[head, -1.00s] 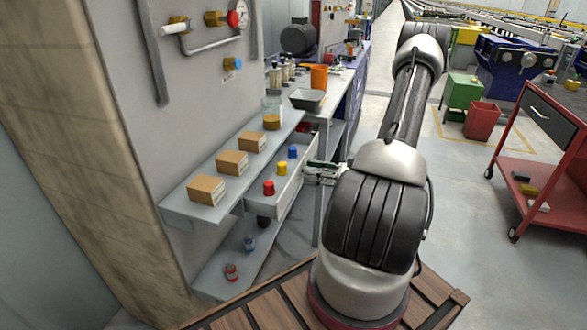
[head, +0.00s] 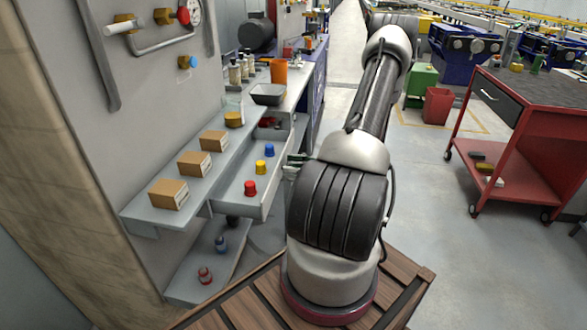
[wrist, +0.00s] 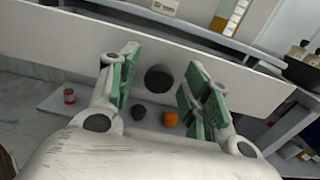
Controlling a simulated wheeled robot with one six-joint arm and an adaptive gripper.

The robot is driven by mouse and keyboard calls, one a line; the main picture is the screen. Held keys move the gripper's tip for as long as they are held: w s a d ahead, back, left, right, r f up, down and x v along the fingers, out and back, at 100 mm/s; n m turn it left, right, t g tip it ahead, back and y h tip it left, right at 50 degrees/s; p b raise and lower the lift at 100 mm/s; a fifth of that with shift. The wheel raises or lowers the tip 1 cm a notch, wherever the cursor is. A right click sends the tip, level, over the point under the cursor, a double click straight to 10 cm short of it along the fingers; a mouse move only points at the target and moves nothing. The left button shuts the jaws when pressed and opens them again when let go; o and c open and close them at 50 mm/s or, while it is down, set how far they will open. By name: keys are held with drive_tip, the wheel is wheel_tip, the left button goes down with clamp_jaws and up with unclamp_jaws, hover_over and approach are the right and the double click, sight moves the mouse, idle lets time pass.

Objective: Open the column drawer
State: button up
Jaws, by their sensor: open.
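The column drawer (head: 228,197) stands pulled out from under a grey shelf at the column, with a red, a yellow and a blue object inside. Its pale front panel (wrist: 60,48) crosses the wrist view. A dark round knob (wrist: 158,78) on the panel appears between my fingers. My gripper (wrist: 155,95), with green-padded fingers, is open, with a visible gap on each side of the knob. In the head view my gripper (head: 296,166) is at the drawer's front, mostly hidden behind my arm. The knob is hidden there.
Several cardboard boxes (head: 195,163) sit on the shelf above. A lower shelf (head: 190,290) holds small jars. A red cart (head: 530,150) is right; floor between is clear.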

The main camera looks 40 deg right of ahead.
drive_tip(key=v, duration=1.2)
drive_tip(key=w+a+r+n+g+h, duration=0.1)
drive_tip(key=a+r+n+g, duration=1.2)
drive_tip(key=a+r+n, duration=0.15)
drive_tip(key=s+a+r+n+t+h, duration=0.1)
drive_tip(key=s+a+r+n+h, duration=0.1)
drive_tip(key=r+n+h, duration=0.3)
drive_tip(key=s+a+r+n+t+h, duration=0.2)
drive_tip(key=a+r+n+h, duration=0.2)
drive_tip(key=r+n, duration=0.3)
drive_tip(key=shift+s+r+n+h, duration=0.4)
drive_tip(key=shift+n+h, duration=0.1)
drive_tip(key=shift+n, duration=0.45)
